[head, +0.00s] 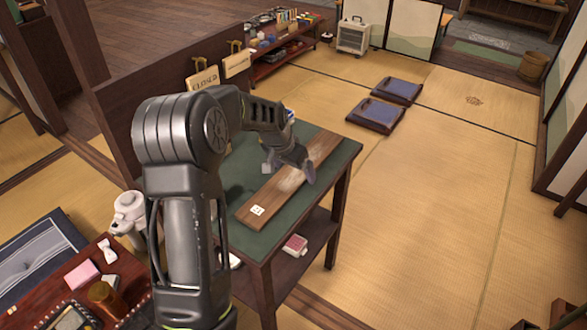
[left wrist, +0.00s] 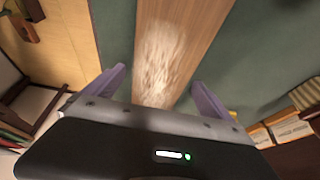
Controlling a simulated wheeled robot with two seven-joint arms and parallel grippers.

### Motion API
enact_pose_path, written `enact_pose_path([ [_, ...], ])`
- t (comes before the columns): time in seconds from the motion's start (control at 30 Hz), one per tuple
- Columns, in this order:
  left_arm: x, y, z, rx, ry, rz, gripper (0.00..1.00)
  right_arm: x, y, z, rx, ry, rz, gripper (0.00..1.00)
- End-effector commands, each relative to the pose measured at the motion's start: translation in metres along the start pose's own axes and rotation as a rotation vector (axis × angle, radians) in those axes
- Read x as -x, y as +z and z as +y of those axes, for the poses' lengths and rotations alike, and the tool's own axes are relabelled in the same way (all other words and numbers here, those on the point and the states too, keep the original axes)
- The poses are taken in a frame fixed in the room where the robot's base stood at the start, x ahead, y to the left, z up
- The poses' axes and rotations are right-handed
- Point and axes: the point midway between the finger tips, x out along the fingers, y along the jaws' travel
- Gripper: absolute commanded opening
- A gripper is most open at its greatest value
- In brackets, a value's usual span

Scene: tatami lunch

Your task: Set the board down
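The board (head: 268,194) is a long brown wooden plank with a pale worn patch and a small white label at its near end. It appears to lie flat on the green top of a dark wooden table (head: 241,176). My left gripper (head: 290,160) is over the middle of the board. In the left wrist view, the left gripper (left wrist: 157,77) has its two purple fingers apart, one on each side of the board (left wrist: 180,30). A green gap shows between the left-hand finger and the board. My right gripper is not in view.
A low red table (head: 128,268) with small items stands at the lower left. Hanging wooden signs (head: 236,65) are on the panel behind the green table. A red-and-white box (head: 295,245) sits on the lower shelf. Tatami floor at right is open, with two dark cushions (head: 376,115).

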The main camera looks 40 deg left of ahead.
Motion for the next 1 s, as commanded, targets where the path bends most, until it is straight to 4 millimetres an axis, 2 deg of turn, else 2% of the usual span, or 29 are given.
enact_pose_path([
  [0.27, 0.001, -0.001, 0.0, 0.0, 0.0, 0.0, 0.96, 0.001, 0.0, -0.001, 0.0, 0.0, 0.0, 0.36],
  [0.47, 0.016, -0.002, 0.0, 0.0, 0.0, 0.003, 0.96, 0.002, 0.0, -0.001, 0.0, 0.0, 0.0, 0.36],
  [0.8, 0.083, -0.002, 0.0, 0.0, -0.001, 0.004, 0.96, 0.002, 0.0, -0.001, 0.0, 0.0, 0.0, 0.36],
  [1.0, 0.114, -0.002, 0.0, 0.0, 0.0, 0.002, 0.96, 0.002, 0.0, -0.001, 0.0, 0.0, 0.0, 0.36],
])
